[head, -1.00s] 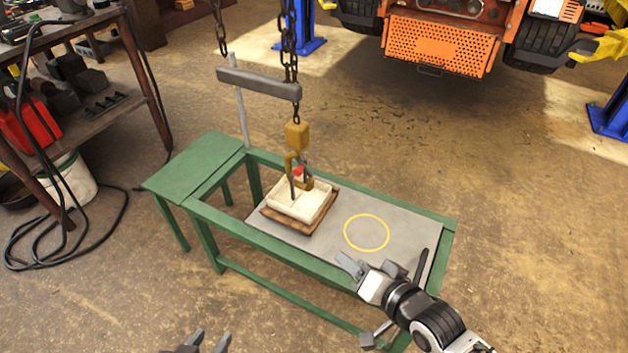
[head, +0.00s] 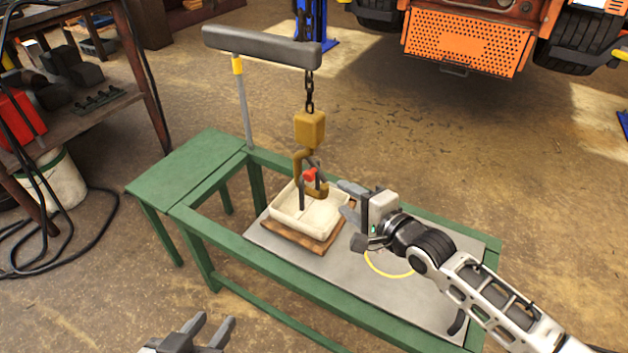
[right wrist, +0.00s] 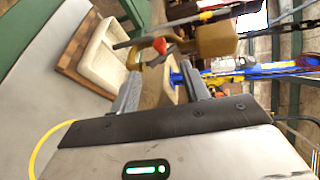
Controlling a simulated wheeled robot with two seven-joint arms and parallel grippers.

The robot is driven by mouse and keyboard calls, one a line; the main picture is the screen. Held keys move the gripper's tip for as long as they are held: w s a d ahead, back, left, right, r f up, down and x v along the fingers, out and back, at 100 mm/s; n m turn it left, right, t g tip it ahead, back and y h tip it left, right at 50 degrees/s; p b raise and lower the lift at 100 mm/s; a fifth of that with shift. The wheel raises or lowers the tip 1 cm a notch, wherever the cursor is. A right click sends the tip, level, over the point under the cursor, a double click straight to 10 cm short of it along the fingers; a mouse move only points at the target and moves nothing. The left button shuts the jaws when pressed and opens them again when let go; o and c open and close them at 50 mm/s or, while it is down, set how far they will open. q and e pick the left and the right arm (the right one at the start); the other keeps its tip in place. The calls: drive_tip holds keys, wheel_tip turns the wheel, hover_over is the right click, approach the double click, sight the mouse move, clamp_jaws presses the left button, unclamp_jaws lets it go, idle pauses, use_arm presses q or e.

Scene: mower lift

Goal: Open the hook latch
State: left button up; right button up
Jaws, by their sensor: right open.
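The yellow-brown hook (head: 299,168) hangs from a yellow block (head: 310,129) on a chain. Its red latch piece (head: 311,174) shows at the hook's mouth; I cannot tell whether the latch is open. The hook also shows in the right wrist view, with the red piece (right wrist: 160,45) beyond my fingertips. A dark rod or handle passes through the hook to the cream tray below. My right gripper (head: 344,201) is open and empty, just right of the hook and apart from it. My left gripper (head: 211,327) is open and empty, low in front of the bench.
The cream tray (head: 338,216) sits on a wooden board (head: 293,239) on the green bench (head: 195,160). A grey beam (head: 262,47) holds the chain above. A yellow ring (head: 385,272) marks the bench top. A shelf stands at left, an orange vehicle (head: 470,45) behind.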

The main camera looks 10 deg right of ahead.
sight(312, 178)
drive_tip(key=b+x, duration=0.2)
drive_tip(key=x, duration=0.8)
drive_tip(key=shift+w+f+b, duration=0.15)
drive_tip(key=shift+f+b, duration=0.05)
drive_tip(key=shift+b, duration=0.1)
drive_tip(key=shift+w+a+f, duration=0.1)
drive_tip(key=shift+w+a, duration=0.35)
drive_tip(key=shift+w, duration=0.15)
use_arm(q)
drive_tip(key=shift+g, duration=0.4)
drive_tip(key=f, duration=0.2)
drive_tip(key=d+f, duration=0.1)
drive_tip(key=f, duration=0.1)
drive_tip(key=shift+w+f, duration=0.2)
use_arm(e)
drive_tip(key=shift+c, duration=0.4)
clamp_jaws()
use_arm(q)
drive_tip(key=shift+a+r, duration=0.1)
drive_tip(key=shift+r, duration=0.05)
